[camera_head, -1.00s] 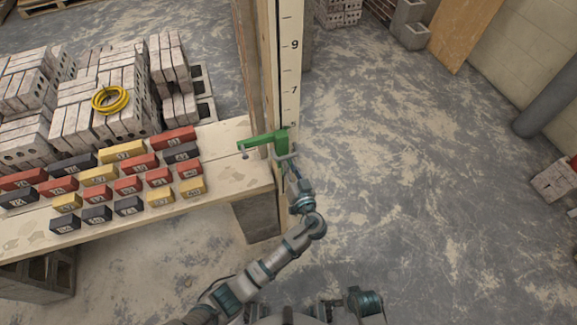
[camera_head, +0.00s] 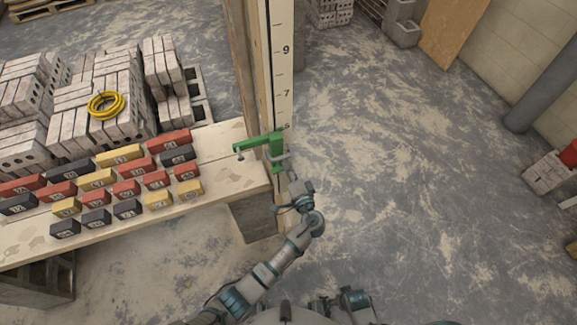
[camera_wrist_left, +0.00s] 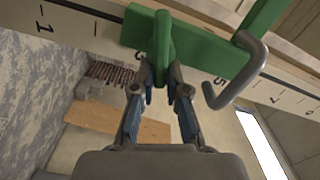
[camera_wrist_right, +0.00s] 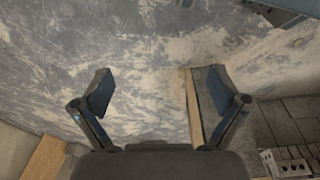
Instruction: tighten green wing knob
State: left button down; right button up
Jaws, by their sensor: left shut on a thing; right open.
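A green clamp (camera_head: 255,144) sits on the numbered measuring board (camera_head: 284,60) beside the plank bench. In the left wrist view the clamp's green bar (camera_wrist_left: 210,52) crosses the board, with a grey hook-shaped piece (camera_wrist_left: 242,75) at its right. The green wing knob (camera_wrist_left: 163,45) stands upright in front of the bar. My left gripper (camera_wrist_left: 163,82) is shut on the knob's lower part, one finger on each side. It also shows in the head view (camera_head: 286,175), just below the clamp. My right gripper (camera_wrist_right: 160,92) is open and empty, over the floor.
Numbered red, yellow and black blocks (camera_head: 126,189) lie in rows on the plank bench (camera_head: 225,178) at left. Stacked bricks with a yellow coil (camera_head: 106,104) stand behind it.

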pick_arm(q)
jog(key=shift+w+m+p, duration=0.1)
jog(key=shift+m+p, duration=0.45)
jog(key=shift+m, duration=1.25)
pick_arm(e)
jog(key=shift+s+f, duration=0.3)
jog(key=shift+f, duration=0.5)
jog(key=shift+s+f, duration=0.3)
jog(key=shift+f, duration=0.5)
jog(key=shift+d+f, duration=0.1)
jog(key=shift+f, duration=0.05)
pick_arm(q)
jog(key=c, duration=1.2)
grip_release()
jog(key=shift+a+f, duration=0.1)
jog(key=v, duration=1.2)
